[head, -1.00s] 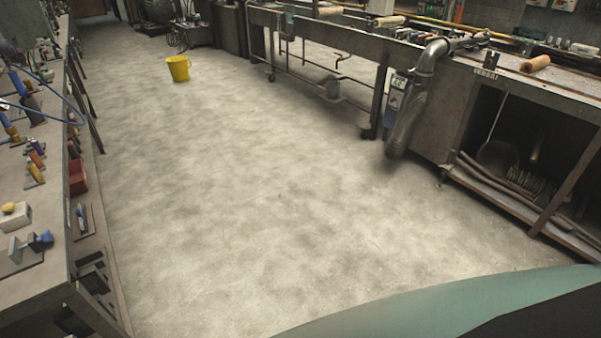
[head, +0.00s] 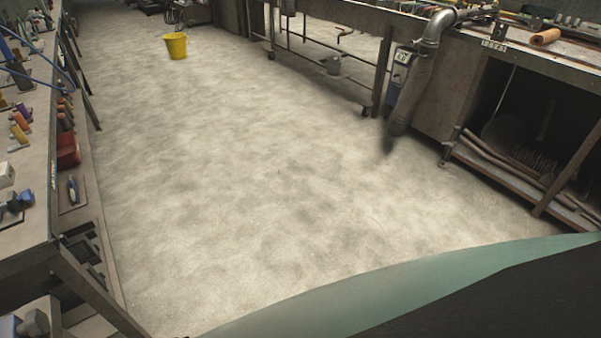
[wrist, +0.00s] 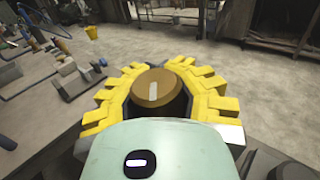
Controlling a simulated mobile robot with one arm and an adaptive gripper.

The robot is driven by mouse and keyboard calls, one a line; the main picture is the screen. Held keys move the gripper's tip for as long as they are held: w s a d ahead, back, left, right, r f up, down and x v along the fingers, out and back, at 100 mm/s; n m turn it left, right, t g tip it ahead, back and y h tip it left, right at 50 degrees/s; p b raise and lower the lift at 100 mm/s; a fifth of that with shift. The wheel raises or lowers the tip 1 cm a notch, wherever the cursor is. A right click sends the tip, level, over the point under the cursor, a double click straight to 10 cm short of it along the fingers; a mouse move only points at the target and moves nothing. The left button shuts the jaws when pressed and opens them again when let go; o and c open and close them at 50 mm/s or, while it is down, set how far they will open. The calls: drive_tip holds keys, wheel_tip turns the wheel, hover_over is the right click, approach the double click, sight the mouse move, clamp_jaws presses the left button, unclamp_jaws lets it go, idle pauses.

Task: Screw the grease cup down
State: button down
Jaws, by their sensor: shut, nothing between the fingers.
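My gripper (wrist: 156,70) shows in the wrist view, its two yellow ridged fingers curving forward around a dark hollow. The fingers are shut with nothing gripped between them. A round brown cap with a white mark (wrist: 153,87) shows between the fingers in the picture; it may be the grease cup, but I cannot tell for sure. Its lower part is hidden by the pale green housing of my wrist. I cannot tell whether the fingers touch it. Neither the gripper nor this cap shows in the head view.
A workbench with tools (head: 35,200) runs along the left. A yellow bucket (head: 176,46) stands on the floor far ahead. A bench with an open shelf (head: 480,55) and a grey exhaust hose (head: 412,95) are at the right. The floor between is clear.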

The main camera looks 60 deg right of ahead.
drive_tip(key=shift+w+a+r+m+b, duration=0.25)
drive_tip(key=shift+w+r+m+b, duration=0.05)
drive_tip(key=shift+b, duration=0.45)
drive_tip(key=shift+s+r+g+b, duration=0.1)
drive_tip(key=shift+g+b, duration=0.4)
drive_tip(key=shift+b, duration=0.15)
drive_tip(key=shift+s+d+m+g+h+b, duration=0.2)
drive_tip(key=shift+m+g+h+b, duration=0.15)
drive_tip(key=shift+b, duration=0.5)
drive_tip(key=c, duration=1.3)
unclamp_jaws()
drive_tip(key=shift+a, duration=0.1)
drive_tip(key=o, duration=0.7)
drive_tip(key=shift+d+g, duration=0.2)
drive_tip(key=shift+g, duration=0.05)
drive_tip(key=shift+a+r, duration=0.2)
drive_tip(key=shift+r, duration=1.75)
wheel_tip(320, 180, up, 6)
drive_tip(key=shift+d, duration=0.15)
